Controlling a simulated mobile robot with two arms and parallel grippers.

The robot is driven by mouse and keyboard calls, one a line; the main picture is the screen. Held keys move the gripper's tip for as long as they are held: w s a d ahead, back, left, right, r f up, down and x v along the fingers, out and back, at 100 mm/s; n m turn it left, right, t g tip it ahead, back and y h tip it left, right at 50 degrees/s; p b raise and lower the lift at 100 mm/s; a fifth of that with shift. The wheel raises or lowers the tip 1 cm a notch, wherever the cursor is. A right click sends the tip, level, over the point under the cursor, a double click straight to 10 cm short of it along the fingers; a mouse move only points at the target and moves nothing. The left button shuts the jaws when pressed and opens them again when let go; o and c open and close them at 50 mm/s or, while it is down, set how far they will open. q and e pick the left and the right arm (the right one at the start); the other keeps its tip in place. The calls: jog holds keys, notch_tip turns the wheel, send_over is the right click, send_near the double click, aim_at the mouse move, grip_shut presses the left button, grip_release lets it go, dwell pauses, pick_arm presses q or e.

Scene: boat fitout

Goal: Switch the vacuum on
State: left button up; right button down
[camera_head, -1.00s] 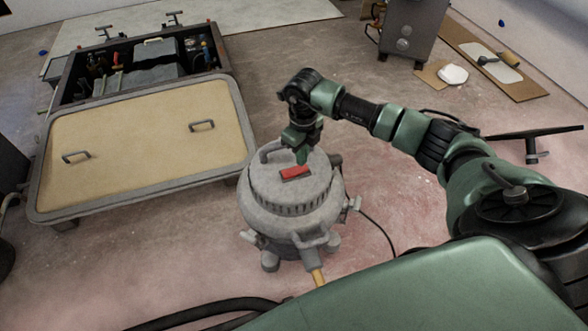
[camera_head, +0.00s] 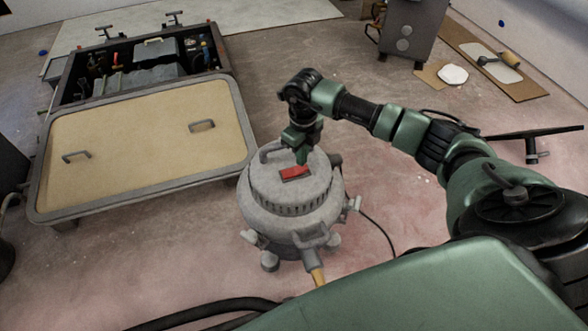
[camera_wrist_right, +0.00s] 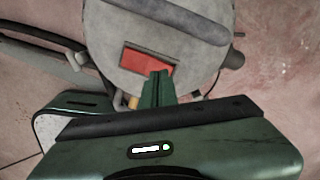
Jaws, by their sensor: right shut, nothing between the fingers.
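The grey vacuum (camera_head: 290,215) stands upright on the floor in the middle of the head view. A red rocker switch (camera_head: 295,173) sits on its round lid, and it also shows in the right wrist view (camera_wrist_right: 145,61). My right gripper (camera_head: 302,160) is shut and empty, pointing down at the switch's far edge. In the wrist view its fingertips (camera_wrist_right: 158,75) overlap one corner of the switch. I cannot tell whether they touch it. My left gripper is not in view.
A tan-topped hatch panel (camera_head: 140,135) with two handles lies left of the vacuum. An open box of tools (camera_head: 140,65) is behind it. A grey cabinet (camera_head: 413,30) stands at the back. A hose and cable run along the floor.

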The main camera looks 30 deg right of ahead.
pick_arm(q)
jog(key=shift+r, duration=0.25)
pick_arm(e)
jog(key=shift+f, duration=0.15)
dwell(0.5)
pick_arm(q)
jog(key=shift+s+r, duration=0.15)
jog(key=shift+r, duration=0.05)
pick_arm(e)
jog(key=shift+f, duration=0.1)
pick_arm(q)
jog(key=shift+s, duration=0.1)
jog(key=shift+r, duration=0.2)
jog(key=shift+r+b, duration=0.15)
jog(key=shift+b, duration=0.15)
pick_arm(e)
jog(key=shift+f, duration=0.15)
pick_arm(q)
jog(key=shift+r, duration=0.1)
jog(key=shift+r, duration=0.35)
pick_arm(e)
jog(key=shift+f, duration=0.15)
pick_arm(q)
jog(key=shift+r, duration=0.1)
